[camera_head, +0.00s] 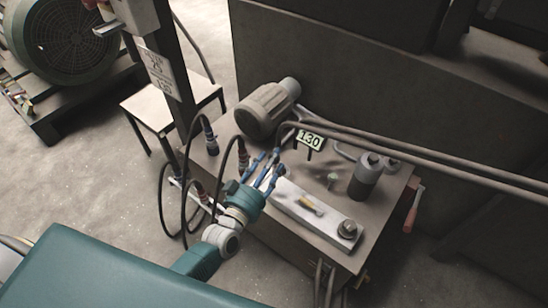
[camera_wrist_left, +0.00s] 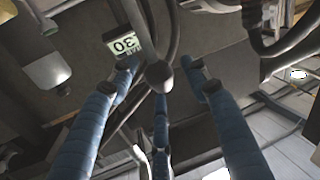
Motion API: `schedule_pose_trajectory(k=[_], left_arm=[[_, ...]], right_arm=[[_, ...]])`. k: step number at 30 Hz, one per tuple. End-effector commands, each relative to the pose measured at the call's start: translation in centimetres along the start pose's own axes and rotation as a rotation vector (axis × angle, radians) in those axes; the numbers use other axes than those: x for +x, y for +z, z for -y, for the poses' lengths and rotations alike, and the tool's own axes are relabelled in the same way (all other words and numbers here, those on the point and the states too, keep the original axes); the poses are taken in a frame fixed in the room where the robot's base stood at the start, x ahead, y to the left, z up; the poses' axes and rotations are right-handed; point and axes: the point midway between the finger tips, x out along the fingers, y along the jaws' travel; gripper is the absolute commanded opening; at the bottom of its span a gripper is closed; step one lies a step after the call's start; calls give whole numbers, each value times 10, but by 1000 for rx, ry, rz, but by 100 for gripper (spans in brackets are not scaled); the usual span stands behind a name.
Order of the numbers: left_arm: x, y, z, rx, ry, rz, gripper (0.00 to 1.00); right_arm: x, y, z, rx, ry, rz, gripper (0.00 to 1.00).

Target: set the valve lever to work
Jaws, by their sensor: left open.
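My left gripper (camera_head: 268,168) reaches in over the bench-like metal unit, with its blue fingers spread open. In the left wrist view the open fingers (camera_wrist_left: 162,75) stand around a dark round knob (camera_wrist_left: 158,76), which looks like the end of the valve lever. I cannot tell whether any finger touches it. In the head view the fingers and nearby hoses hide this knob, so its lever position does not show. The 130 plate (camera_head: 311,140) stands just behind the gripper and also shows in the left wrist view (camera_wrist_left: 124,43).
On the metal unit (camera_head: 300,262) are a motor (camera_head: 266,108), a dark cylinder (camera_head: 366,177) and a pale plate (camera_head: 297,213) with a yellow mark. A red handle (camera_head: 414,208) sticks out at its right side. Black hoses loop close to my left arm. A small table (camera_head: 150,110) stands behind left.

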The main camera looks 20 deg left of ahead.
Motion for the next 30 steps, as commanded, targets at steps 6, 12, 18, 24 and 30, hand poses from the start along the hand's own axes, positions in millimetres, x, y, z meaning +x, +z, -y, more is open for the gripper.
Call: schedule_pose_trajectory(k=[6,12,18,24,30], left_arm=[[20,1,0,0,1,1,47],[22,0,0,0,0,1,47],[22,0,0,0,0,1,29],[22,0,0,0,0,0,0],[23,-1,0,0,0,-2,0]], right_arm=[[-7,-7,-1,1,1,-6,49],[-9,-7,-1,1,1,-6,49],[-9,-7,-1,1,1,-6,49],[-9,-8,-1,1,1,-7,49],[-9,-7,-1,1,1,-6,49]])
